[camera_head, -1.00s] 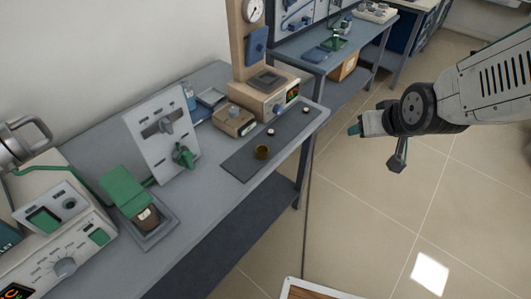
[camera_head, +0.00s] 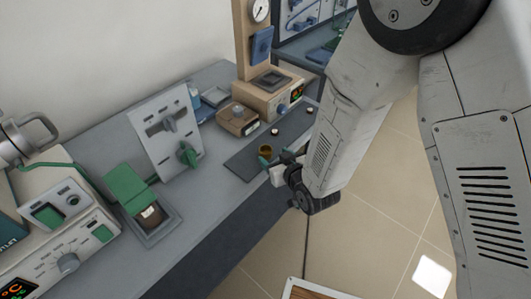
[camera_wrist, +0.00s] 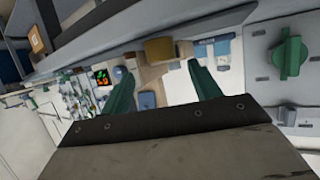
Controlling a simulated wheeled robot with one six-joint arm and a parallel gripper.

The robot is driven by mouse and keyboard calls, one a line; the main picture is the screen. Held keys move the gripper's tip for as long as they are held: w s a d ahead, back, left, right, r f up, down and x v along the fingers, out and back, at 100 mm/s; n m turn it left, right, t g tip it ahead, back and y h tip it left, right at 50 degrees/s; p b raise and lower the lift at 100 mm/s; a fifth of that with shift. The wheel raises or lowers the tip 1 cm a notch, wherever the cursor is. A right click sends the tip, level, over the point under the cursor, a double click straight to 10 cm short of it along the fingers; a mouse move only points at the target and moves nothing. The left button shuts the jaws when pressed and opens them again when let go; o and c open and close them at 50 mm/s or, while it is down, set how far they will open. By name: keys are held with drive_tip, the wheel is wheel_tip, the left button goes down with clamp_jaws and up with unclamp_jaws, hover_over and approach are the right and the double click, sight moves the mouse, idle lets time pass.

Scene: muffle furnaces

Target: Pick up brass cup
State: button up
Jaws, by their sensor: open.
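The small brass cup (camera_head: 265,150) stands on a dark mat (camera_head: 242,164) near the front edge of the grey bench. In the head view, my gripper (camera_head: 279,162) is just right of the cup and in front of it, partly hidden by my own arm. In the wrist view, the brass cup (camera_wrist: 160,49) appears ahead of and between the green fingertips of my gripper (camera_wrist: 158,68). The fingers are apart with nothing between them. I cannot tell the exact distance left to the cup.
Two small pale-topped pieces (camera_head: 275,132) (camera_head: 308,111) lie on the mat behind the cup. A tan press (camera_head: 270,92), a small brown box (camera_head: 238,119) and an upright panel with a green knob (camera_head: 187,154) stand behind.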

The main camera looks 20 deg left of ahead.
sight(263, 147)
drive_tip(key=x, duration=0.4)
drive_tip(key=shift+w+a+f, duration=0.15)
drive_tip(key=shift+a, duration=0.2)
drive_tip(key=c, duration=1.1)
